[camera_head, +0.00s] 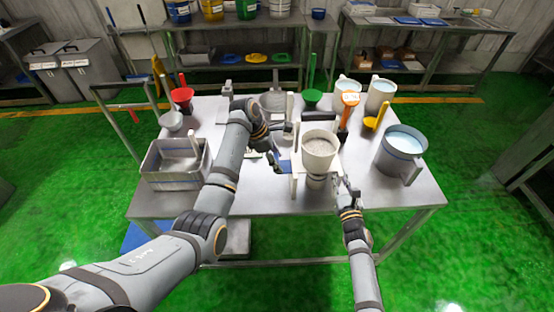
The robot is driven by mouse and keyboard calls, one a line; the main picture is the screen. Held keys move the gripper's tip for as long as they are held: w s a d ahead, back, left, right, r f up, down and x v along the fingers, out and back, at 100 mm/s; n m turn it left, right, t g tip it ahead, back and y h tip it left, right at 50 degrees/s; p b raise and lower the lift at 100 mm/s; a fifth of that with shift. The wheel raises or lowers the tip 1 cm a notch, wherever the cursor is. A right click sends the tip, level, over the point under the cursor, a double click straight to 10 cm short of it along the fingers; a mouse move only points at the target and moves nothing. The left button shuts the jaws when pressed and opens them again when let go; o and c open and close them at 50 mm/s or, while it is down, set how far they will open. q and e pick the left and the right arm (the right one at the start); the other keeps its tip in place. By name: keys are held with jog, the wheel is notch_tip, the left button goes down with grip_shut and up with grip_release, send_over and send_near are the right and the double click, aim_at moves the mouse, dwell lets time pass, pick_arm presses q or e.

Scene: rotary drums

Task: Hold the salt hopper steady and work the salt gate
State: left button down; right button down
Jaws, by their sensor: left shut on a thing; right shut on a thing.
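The salt hopper (318,150), a pale round cup filled with grainy whitish salt, stands upright in a white stand (295,184) near the table's front edge, right of centre. My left gripper (288,129) reaches in from behind my bent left arm and is shut at the hopper's left side; the exact contact is too small to see clearly. My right gripper (341,183) comes up from the front and is shut low at the right of the hopper, beside its outlet, where the salt gate is. The gate itself is mostly hidden by the fingers. A small container (316,182) shows below the hopper.
A metal bin with a scoop (178,178) stands at the left of the table (260,199). A large pail of bluish contents (402,150) stands at the right. The front right corner is clear.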

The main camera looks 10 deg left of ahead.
pick_arm(q)
jog(key=a, duration=0.3)
jog(key=shift+s+f, duration=0.1)
jog(key=shift+s, duration=0.25)
jog(key=shift+c, duration=2.2)
grip_release()
jog(key=shift+d, duration=0.1)
jog(key=v, duration=0.7)
jog(key=shift+r, duration=0.3)
jog(key=shift+s, duration=0.1)
